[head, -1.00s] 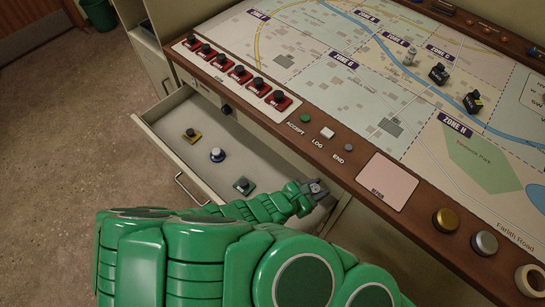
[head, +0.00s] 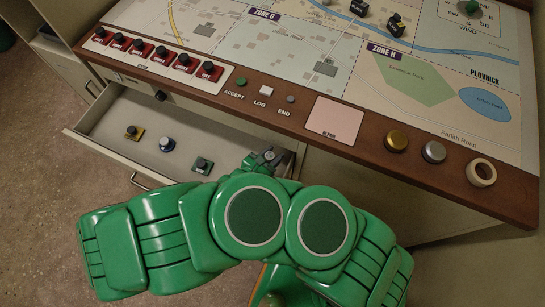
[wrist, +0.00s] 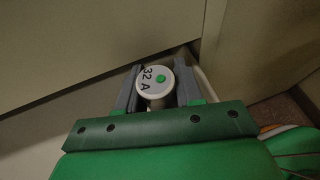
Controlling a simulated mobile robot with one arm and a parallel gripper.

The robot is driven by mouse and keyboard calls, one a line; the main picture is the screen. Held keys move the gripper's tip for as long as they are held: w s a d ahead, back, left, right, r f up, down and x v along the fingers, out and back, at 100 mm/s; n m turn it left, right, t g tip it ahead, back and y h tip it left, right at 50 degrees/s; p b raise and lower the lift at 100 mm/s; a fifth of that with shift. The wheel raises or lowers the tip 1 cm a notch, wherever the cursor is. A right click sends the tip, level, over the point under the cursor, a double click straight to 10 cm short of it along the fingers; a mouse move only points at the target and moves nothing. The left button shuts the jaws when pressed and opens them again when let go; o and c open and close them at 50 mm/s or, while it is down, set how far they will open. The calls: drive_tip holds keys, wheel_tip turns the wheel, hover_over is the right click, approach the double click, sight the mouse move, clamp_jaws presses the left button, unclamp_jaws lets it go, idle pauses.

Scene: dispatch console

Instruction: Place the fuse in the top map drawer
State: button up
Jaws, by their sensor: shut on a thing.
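The fuse (wrist: 157,82) is a white cylinder marked "32 A" with a green dot on its end. In the wrist view it sits between the two grey fingers of my gripper (wrist: 158,88), which is shut on it. In the head view my gripper (head: 266,158) is at the right end of the open top drawer (head: 200,131), below the console edge. The fuse is too small to make out there. I cannot tell whether the fuse is inside the drawer or above it.
The console's wooden edge (head: 290,124) overhangs the drawer's back.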

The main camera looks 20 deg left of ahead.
drive_tip(key=shift+f, duration=1.05)
drive_tip(key=shift+f, duration=0.55)
drive_tip(key=o, duration=1.1)
drive_tip(key=shift+c, duration=0.2)
drive_tip(key=shift+r, duration=0.15)
drive_tip(key=shift+s+r, duration=0.1)
drive_tip(key=shift+r, duration=0.45)
drive_tip(key=v, duration=0.7)
drive_tip(key=shift+s+a, duration=0.1)
drive_tip(key=shift+s, duration=0.05)
